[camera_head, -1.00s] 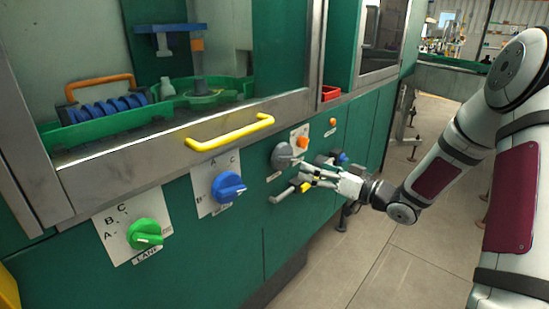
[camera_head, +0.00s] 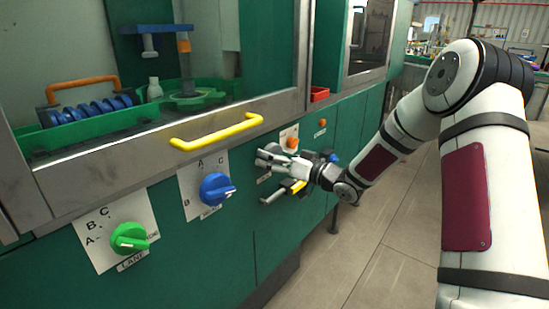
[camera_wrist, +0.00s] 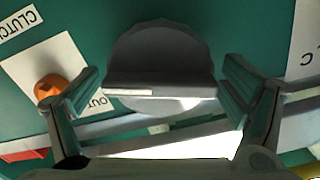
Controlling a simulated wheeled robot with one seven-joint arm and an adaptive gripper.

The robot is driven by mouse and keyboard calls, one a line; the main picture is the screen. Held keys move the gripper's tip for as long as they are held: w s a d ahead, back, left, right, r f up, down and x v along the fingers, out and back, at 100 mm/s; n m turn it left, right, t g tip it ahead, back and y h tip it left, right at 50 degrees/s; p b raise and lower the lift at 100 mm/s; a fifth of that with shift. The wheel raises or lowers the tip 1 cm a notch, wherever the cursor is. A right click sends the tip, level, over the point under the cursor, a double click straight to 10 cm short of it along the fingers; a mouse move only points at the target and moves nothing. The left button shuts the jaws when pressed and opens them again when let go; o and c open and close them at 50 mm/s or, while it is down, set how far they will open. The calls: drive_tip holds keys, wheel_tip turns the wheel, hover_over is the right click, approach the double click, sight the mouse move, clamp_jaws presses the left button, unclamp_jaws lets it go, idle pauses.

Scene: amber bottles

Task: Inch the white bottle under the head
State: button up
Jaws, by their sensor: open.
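The white bottle (camera_head: 154,88) is small and pale and stands upright inside the machine, at the left edge of the green star-shaped wheel (camera_head: 200,97). A blue head (camera_head: 150,29) with a pale stem hangs above it, seemingly a little to its left. A grey knob (camera_wrist: 160,60) with a flat grip bar and a white pointer mark sits on the green front panel. My gripper (camera_head: 262,157) is at this knob and mostly hides it in the head view. In the wrist view my gripper (camera_wrist: 160,85) is open, one finger on each side of the knob; I cannot tell whether they touch it.
A blue knob (camera_head: 216,189) and a green knob (camera_head: 129,238) are on the panel to the left. A yellow handle (camera_head: 217,132) sticks out above them. An orange button (camera_wrist: 52,86) is close beside my gripper.

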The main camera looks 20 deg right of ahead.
drive_tip(key=c, duration=1.1)
drive_tip(key=shift+n+b, duration=1)
drive_tip(key=shift+n, duration=1.2)
drive_tip(key=shift+c, duration=0.2)
drive_tip(key=o, duration=1.1)
drive_tip(key=shift+o, duration=0.2)
drive_tip(key=shift+s, duration=0.15)
drive_tip(key=v, duration=1.1)
drive_tip(key=shift+s+d, duration=0.2)
drive_tip(key=shift+s, duration=0.15)
